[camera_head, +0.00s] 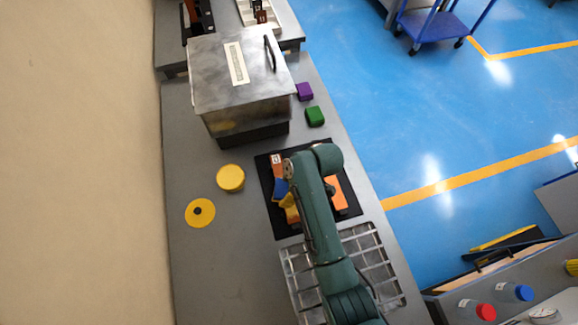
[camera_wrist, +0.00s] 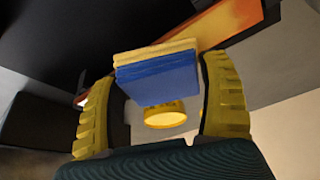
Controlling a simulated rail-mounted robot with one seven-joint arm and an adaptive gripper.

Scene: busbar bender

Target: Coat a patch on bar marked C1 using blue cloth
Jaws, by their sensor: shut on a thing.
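The orange bar marked C1 (camera_head: 278,170) lies on the black mat (camera_head: 263,171), its white label at the far end. My gripper (camera_wrist: 158,82), with yellow fingers, is shut on the blue cloth (camera_wrist: 158,82), a folded block with a yellow layer on its bar-facing side. In the head view the blue cloth (camera_head: 281,188) is over the C1 bar, and my gripper (camera_head: 288,203) hides the bar's nearer part. In the wrist view the cloth's yellow edge is close against an orange bar (camera_wrist: 215,27); I cannot tell whether they touch.
Another orange bar (camera_head: 337,191) lies right of my arm on the mat. A yellow round tin (camera_head: 230,177) and a yellow disc (camera_head: 200,213) are to the left. A metal box (camera_head: 235,85), green block (camera_head: 315,116) and purple block (camera_head: 304,92) stand behind. A wire rack (camera_head: 295,267) is nearer.

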